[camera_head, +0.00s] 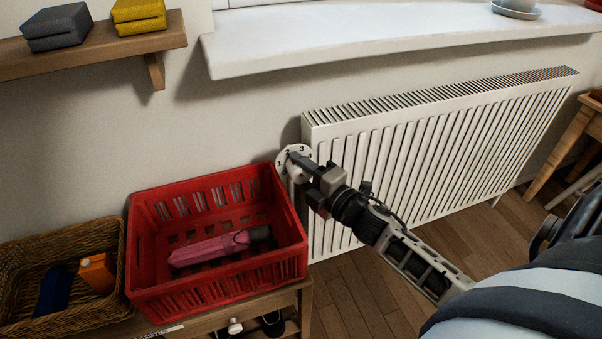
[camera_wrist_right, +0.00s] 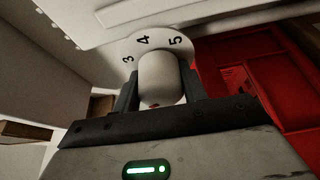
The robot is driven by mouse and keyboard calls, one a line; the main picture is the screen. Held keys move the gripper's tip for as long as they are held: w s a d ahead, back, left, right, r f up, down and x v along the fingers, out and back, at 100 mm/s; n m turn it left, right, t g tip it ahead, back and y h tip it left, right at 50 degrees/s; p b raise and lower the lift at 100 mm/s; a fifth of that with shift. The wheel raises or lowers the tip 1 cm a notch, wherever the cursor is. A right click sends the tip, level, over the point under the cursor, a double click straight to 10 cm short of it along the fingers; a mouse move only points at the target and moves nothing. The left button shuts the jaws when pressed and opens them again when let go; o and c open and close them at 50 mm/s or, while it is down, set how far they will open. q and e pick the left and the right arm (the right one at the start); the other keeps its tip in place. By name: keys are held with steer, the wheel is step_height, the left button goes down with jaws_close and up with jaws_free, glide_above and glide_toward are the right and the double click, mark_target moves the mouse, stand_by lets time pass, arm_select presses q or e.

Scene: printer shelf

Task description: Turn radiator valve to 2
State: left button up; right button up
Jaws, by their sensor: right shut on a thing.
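The radiator valve is at the radiator's left end, with a white round dial (camera_head: 282,156) showing 1, 2 and 3 in the head view. In the right wrist view the dial (camera_wrist_right: 142,41) shows 3, 4 and 5. My right gripper (camera_head: 301,169) is shut on the white valve knob (camera_wrist_right: 163,76), one finger on each side. A small red mark shows low on the knob in the wrist view, on the side away from the 4. I cannot tell which number the knob is set to. My left gripper is not in view.
The white radiator (camera_head: 420,150) stands against the wall below the windowsill (camera_head: 330,50). A red crate (camera_head: 145,225) with a pink item sits close to the left of the valve, beside a wicker basket (camera_head: 115,245). A wooden shelf (camera_head: 90,48) hangs upper left.

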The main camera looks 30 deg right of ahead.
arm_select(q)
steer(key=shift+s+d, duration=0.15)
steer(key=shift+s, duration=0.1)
arm_select(e)
steer(key=o, duration=1)
arm_select(q)
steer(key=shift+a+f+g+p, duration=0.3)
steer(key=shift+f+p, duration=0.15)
steer(key=shift+p, duration=0.3)
arm_select(e)
steer(key=s+d, duration=0.1)
steer(key=s, duration=0.9)
steer(key=s+d, duration=0.1)
steer(key=s, duration=0.4)
steer(key=shift+s+d+f, duration=0.15)
steer(key=shift+s+d, duration=0.15)
steer(key=shift+s, duration=0.1)
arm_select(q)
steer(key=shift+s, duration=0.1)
